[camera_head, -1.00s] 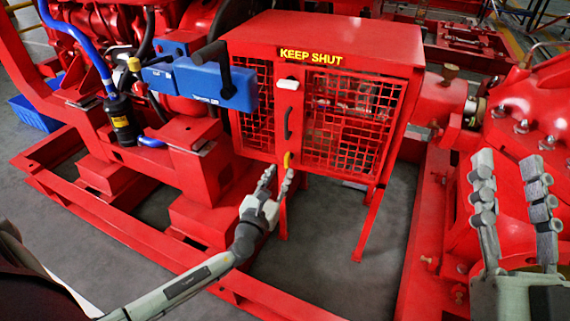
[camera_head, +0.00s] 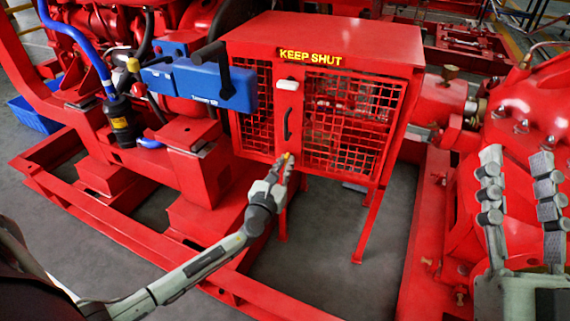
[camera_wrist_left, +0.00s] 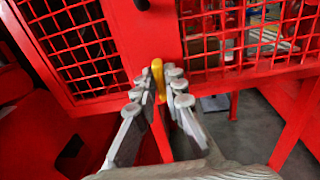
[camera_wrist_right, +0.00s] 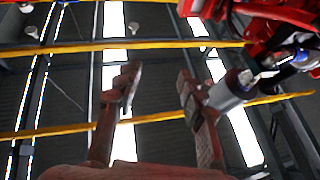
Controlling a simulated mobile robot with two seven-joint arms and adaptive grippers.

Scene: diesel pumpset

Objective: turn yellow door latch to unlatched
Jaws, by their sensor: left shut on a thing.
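The yellow door latch (camera_wrist_left: 158,78) stands roughly upright at the lower edge of the red cage door. In the head view only a small bit of the yellow latch (camera_head: 288,156) shows above my fingers. My left gripper (camera_head: 284,163) is at the latch. In the left wrist view my left gripper (camera_wrist_left: 160,85) has its fingers on both sides of the latch, shut on it. My right gripper (camera_head: 516,175) is raised at the right, its fingers apart and empty. In the right wrist view my right gripper (camera_wrist_right: 158,85) is open with nothing between its fingers.
The red mesh cage (camera_head: 320,45) carries the words KEEP SHUT. A black door handle (camera_head: 287,125) sits above the latch. A blue box (camera_head: 215,85) is at the cage's left. A red frame rail (camera_head: 110,225) lies in front, with open floor under the cage.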

